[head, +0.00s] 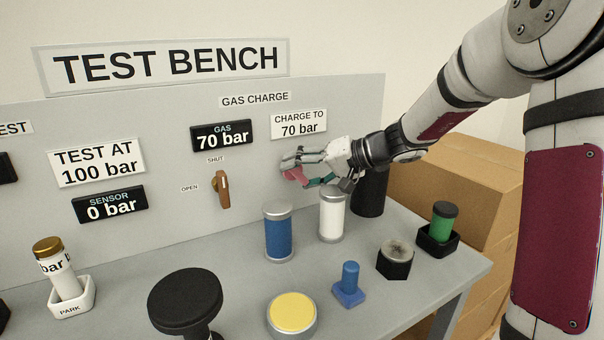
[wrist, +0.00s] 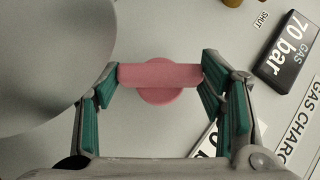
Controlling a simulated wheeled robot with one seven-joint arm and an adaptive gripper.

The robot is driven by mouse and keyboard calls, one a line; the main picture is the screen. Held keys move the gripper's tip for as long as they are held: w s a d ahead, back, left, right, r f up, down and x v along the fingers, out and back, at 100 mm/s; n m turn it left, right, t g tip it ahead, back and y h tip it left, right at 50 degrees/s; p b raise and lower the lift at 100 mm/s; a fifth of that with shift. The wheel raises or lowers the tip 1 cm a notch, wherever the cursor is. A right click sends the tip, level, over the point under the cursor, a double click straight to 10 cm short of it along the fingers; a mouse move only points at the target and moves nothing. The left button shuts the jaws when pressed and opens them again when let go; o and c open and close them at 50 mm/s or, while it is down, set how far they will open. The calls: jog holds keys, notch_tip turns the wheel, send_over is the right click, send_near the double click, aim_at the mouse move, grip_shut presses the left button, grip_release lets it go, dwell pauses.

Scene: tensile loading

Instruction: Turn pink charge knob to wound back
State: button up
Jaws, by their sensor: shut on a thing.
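The pink charge knob (wrist: 160,92) is mounted on the grey panel below the "CHARGE TO 70 bar" label (head: 299,123). It has a round base and a bar-shaped grip, which lies crosswise between my fingers in the wrist view. My gripper (head: 296,168) reaches in from the right and is shut on the knob's bar, with the teal fingertips (wrist: 160,76) at its two ends. In the head view my fingers partly cover the knob. The gas display (head: 222,135) reads 70 bar.
A brown valve handle (head: 223,190) sits left of the knob, by "SHUT" and "OPEN" labels. A blue cylinder (head: 278,233), a white cylinder (head: 332,216) and a black cylinder (head: 370,192) stand on the bench below my gripper. Cardboard boxes (head: 450,185) are at right.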

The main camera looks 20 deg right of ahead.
jog(key=o, duration=1.2)
jog(key=shift+c, duration=0.2)
jog(key=v, duration=1.2)
